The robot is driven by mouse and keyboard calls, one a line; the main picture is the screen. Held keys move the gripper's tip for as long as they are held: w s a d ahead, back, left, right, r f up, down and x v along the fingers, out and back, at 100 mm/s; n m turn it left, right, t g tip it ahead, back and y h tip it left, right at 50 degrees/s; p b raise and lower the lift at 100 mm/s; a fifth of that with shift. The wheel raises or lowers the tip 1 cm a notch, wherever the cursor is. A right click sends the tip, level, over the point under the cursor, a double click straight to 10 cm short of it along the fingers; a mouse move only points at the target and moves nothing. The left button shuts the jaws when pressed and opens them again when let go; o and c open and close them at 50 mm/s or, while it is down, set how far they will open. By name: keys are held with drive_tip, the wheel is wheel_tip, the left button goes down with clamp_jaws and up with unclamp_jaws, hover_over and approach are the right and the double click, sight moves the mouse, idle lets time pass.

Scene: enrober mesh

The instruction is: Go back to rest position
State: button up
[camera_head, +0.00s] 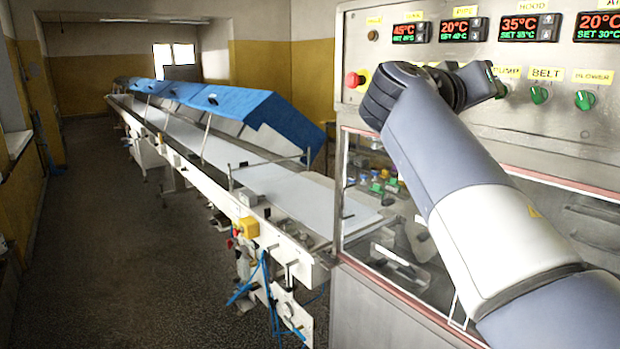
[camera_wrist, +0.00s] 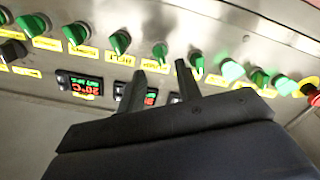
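My gripper (camera_head: 492,80) is in front of the control panel (camera_head: 480,50) at the upper right of the head view, beside a green knob (camera_head: 503,91). In the wrist view my gripper (camera_wrist: 159,80) has its two dark fingers apart with a gap between them, and nothing shows in the gap. The fingers point toward the panel's row of green knobs (camera_wrist: 160,52). Whether a finger touches a knob cannot be told. My arm reaches up from the lower right of the head view and hides part of the panel and cabinet.
A red stop button (camera_head: 353,80) sits left of my wrist. Knobs labelled belt (camera_head: 540,95) and blower (camera_head: 585,100) are to the right. Below is a glass-fronted cabinet (camera_head: 390,300). A long conveyor (camera_head: 290,195) with blue covers (camera_head: 240,103) runs back left; the left floor (camera_head: 110,230) is clear.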

drive_tip(key=p+x, duration=0.2)
drive_tip(key=x, duration=0.4)
drive_tip(key=s+a+m, duration=0.5)
drive_tip(key=a+m, duration=0.2)
drive_tip(key=m, duration=0.5)
drive_tip(key=shift+s+a, duration=0.2)
drive_tip(key=shift+s, duration=0.1)
idle(0.5)
idle(0.3)
